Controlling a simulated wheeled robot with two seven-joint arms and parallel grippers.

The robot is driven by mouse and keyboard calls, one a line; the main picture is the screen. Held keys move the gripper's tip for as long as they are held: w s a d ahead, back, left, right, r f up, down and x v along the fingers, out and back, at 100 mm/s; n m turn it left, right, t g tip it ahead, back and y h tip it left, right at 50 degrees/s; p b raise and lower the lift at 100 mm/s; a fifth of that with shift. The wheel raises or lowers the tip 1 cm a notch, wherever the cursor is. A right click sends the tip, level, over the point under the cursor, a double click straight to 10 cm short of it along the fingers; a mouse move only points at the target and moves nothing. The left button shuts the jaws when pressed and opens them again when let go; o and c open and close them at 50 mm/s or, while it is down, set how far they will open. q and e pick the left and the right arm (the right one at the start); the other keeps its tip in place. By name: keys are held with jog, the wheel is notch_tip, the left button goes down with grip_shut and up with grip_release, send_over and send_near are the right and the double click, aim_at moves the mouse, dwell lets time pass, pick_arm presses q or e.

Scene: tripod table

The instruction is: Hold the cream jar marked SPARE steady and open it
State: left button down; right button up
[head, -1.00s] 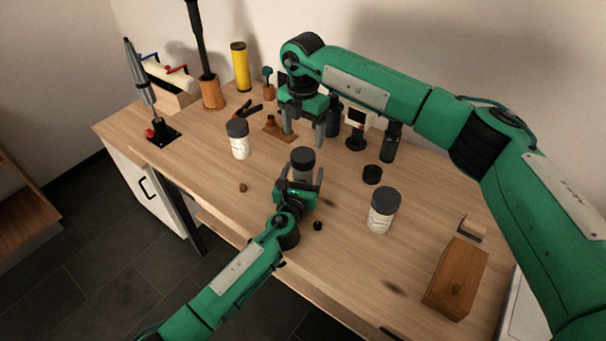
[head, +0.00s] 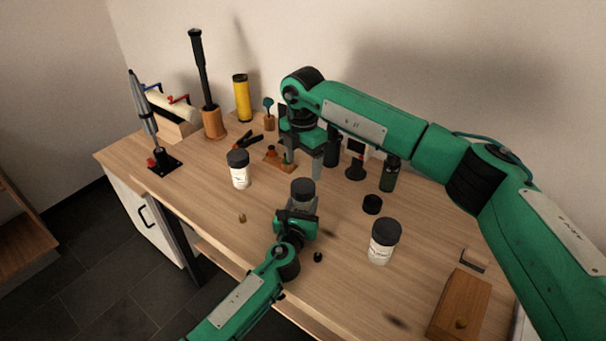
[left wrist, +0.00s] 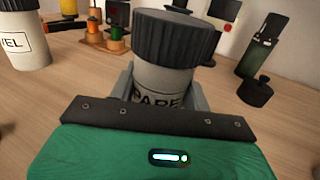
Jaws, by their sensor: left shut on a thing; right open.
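The cream jar marked SPARE, with a dark ribbed lid, stands upright in the middle of the table; its lid (head: 303,187) shows in the head view. The left wrist view shows the jar (left wrist: 165,80) close up, with "PARE" readable on its label. My left gripper (head: 300,207) is shut on the jar's body, below the lid. The lid is on the jar. My right gripper (head: 303,163) is open and empty, pointing down just behind the lid in the picture, apart from it.
A similar jar (head: 240,173) stands at left, its label ending in "VEL"; another (head: 382,246) stands at right. A black round piece (head: 372,204), a dark bottle (head: 390,174) and a wooden box (head: 459,305) are at right. Small knobs lie near my left gripper. Tools stand at the back left.

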aim_at(303, 185)
jog(key=shift+m, duration=0.8)
jog(key=shift+f, duration=4)
